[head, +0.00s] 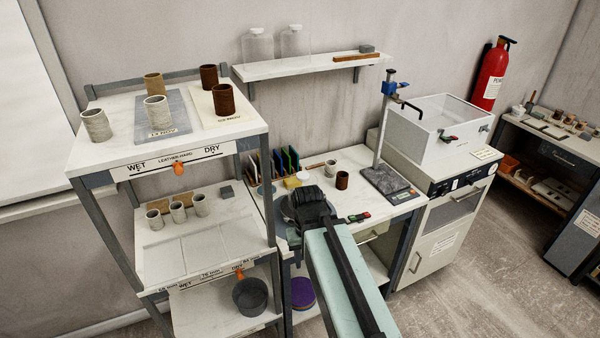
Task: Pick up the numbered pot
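Several small cylindrical pots are in view, and I cannot read a number on any of them. On the rack's top shelf stand a grey pot (96,125), a pale speckled pot (156,109), a tan pot (154,85) and two brown pots, one behind (209,77) and one in front (222,99). Three pale pots (178,211) stand in a row on the shelf below. On the workbench are a brown pot (342,180) and a small pale pot (331,168). My gripper (308,203) is over the bench's left part, left of the brown pot; its fingers are unclear.
The rack (150,178) stands left of the workbench (375,160). A scale (388,182) and a stand (384,125) are on the bench's right side. A clear-lidded white box (432,135) sits farther right. A wall shelf (300,67) holds two jars. Open floor lies at right.

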